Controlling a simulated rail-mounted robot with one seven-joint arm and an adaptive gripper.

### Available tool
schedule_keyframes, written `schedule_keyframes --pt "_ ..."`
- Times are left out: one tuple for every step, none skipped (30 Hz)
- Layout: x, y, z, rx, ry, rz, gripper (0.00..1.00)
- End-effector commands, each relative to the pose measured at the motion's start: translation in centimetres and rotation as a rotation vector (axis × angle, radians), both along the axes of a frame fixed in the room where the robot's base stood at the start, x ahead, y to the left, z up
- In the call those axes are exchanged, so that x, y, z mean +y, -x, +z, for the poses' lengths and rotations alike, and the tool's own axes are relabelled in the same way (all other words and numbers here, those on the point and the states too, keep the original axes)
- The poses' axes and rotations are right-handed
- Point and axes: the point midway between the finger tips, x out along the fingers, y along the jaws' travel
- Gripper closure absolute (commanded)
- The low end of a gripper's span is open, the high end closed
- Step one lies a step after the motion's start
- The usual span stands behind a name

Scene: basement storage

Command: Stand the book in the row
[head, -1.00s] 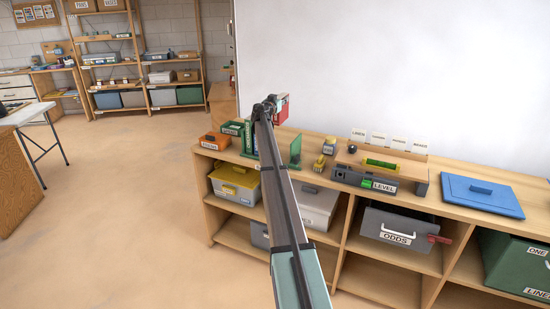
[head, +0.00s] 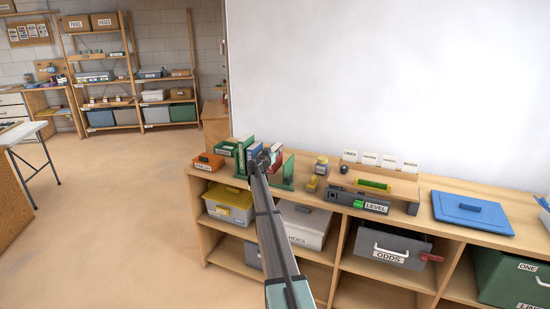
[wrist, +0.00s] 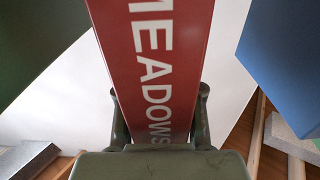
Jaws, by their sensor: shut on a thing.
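My gripper (head: 265,161) is shut on a red book (head: 276,154) at the left part of the long wooden shelf unit. In the wrist view the red book (wrist: 155,60) stands between my fingers, its spine lettered MEADOWS. A blue book (head: 255,149) stands just left of it, with green upright pieces (head: 241,155) further left. A green bookend (head: 288,171) stands to the right. In the wrist view a blue face (wrist: 290,65) is at right and a dark green face (wrist: 35,45) at left, both apart from the red book. Its lower edge is hidden.
An orange box (head: 208,161) sits left of the row. A white wall panel (head: 390,80) rises behind.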

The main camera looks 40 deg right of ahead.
Motion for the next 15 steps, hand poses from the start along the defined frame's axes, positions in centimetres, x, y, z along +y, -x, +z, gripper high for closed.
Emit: schedule_keyframes --pt "0.0 0.0 -0.1 0.0 0.001 0.0 1.0" --pt "0.0 0.0 -0.3 0.0 0.001 0.0 1.0" --pt "0.0 0.0 -0.6 0.001 0.0 0.0 1.0" --pt "0.0 0.0 -1.0 0.001 0.0 0.0 1.0" --pt "0.0 0.0 -1.4 0.001 0.0 0.0 1.0" --pt "0.0 0.0 -1.9 0.003 0.001 0.0 1.0" --pt "0.0 0.0 -2.3 0.002 0.0 0.0 1.0" --pt "0.0 0.0 -2.7 0.001 0.0 -0.001 1.0" --pt "0.0 0.0 -3.2 0.002 0.0 -0.001 1.0" --pt "0.0 0.0 -3.6 0.002 0.0 -0.001 1.0" --pt "0.0 0.0 -3.9 0.001 0.0 -0.001 1.0" --pt "0.0 0.0 -4.1 0.001 0.0 -0.001 1.0" --pt "0.0 0.0 -4.2 0.001 0.0 -0.001 1.0" --pt "0.0 0.0 -4.3 0.0 0.0 -0.001 1.0" --pt "0.0 0.0 -4.3 0.0 0.001 -0.001 1.0"
